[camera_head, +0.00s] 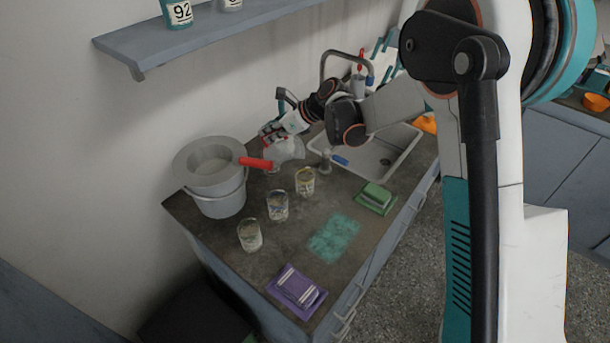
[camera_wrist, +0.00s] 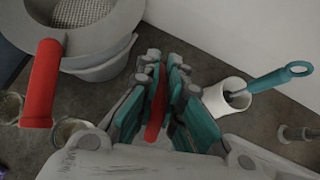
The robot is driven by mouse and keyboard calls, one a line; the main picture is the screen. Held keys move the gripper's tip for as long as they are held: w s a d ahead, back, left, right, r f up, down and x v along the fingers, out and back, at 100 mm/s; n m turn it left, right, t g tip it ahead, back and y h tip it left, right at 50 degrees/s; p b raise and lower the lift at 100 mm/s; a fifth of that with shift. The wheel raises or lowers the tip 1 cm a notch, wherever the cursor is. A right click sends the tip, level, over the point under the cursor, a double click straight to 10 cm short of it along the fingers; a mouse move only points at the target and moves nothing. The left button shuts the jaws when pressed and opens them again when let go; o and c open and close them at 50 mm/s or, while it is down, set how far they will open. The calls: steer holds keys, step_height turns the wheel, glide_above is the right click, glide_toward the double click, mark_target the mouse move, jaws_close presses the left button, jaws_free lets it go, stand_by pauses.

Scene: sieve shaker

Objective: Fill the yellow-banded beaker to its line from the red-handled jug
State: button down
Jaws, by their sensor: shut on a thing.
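My gripper (camera_head: 277,134) is shut on the red handle of a clear jug (camera_head: 289,149), at the back of the counter left of the sink.
A blue-banded beaker (camera_head: 277,206) and another beaker (camera_head: 250,236) stand nearer. A red-handled sieve (camera_wrist: 90,35) sits on a grey bucket (camera_head: 220,198) at left. A white cup (camera_wrist: 226,97) holds a teal-handled brush.

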steer(key=shift+s+d+f+t+y+b, duration=0.1)
steer(key=shift+s+d+t+y+b, duration=0.2)
steer(key=shift+d+y+b, duration=0.5)
steer(key=shift+s+d+t+y+b, duration=0.2)
steer(key=shift+d+t+y+b, duration=0.2)
steer(key=shift+y+b, duration=0.65)
stand_by(5.9)
